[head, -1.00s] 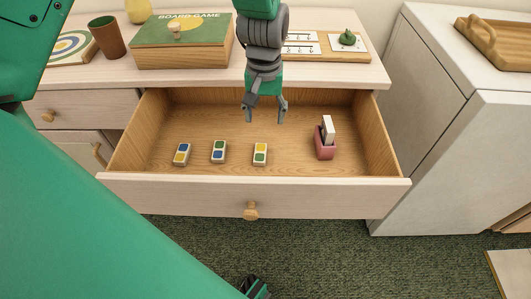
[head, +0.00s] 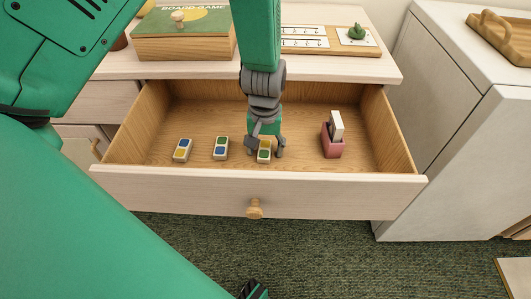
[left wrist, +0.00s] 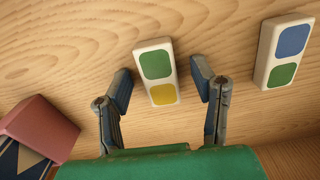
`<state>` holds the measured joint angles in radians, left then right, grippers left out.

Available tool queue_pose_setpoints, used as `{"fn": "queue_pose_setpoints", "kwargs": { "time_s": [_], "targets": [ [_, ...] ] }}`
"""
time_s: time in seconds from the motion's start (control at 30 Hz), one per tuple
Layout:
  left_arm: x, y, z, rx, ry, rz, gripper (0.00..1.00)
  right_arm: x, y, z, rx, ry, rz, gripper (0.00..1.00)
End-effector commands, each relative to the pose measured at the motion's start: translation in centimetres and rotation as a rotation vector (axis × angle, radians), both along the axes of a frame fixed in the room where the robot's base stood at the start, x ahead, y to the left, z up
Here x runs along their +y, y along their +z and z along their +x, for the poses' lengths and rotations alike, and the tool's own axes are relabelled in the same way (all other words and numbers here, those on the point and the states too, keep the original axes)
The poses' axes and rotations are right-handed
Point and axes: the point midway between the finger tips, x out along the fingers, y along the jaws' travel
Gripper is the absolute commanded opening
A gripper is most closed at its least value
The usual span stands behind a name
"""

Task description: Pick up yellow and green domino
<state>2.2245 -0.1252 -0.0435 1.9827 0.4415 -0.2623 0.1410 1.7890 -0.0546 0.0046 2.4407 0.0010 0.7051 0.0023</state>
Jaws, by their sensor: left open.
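The yellow and green domino (head: 264,154) lies flat in the open drawer. In the left wrist view the same domino (left wrist: 157,72) shows a green square and a yellow square. My left gripper (head: 264,150) is open above it, one finger on each side. In the left wrist view the left gripper's fingers (left wrist: 162,88) flank the domino with a small gap on both sides. In the head view the gripper hides the domino's far end. My right gripper (head: 254,290) seems to show only as a dark part at the bottom edge.
A green-and-blue domino (head: 221,148) and a blue-and-yellow domino (head: 182,150) lie to the left in the drawer (head: 190,184). A pink holder (head: 333,146) with a white piece stands to the right. A board game box (head: 183,42) stands on the cabinet top.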

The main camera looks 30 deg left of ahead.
Motion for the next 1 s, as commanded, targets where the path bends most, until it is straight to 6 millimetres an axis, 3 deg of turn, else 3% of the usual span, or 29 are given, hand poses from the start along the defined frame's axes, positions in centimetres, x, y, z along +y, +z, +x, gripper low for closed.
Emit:
{"fn": "queue_pose_setpoints", "kwargs": {
  "time_s": [0.13,0.27,0.67,1.0],
  "targets": [
    [0.0,0.2,0.0,-0.001,0.000,0.000,0.52,0.0,0.1,0.0,0.000,0.000,0.000,0.49],
    [0.0,0.2,0.0,-0.001,0.000,0.000,0.08,0.0,0.1,0.0,0.000,0.000,0.000,0.49],
    [0.0,0.9,0.1,-0.003,-0.001,0.001,0.08,0.0,0.4,0.0,0.000,0.000,0.000,0.49],
    [0.0,7.5,0.2,-0.004,-0.002,0.001,0.08,0.0,2.7,0.0,0.000,0.000,0.000,0.49]
  ]
}}
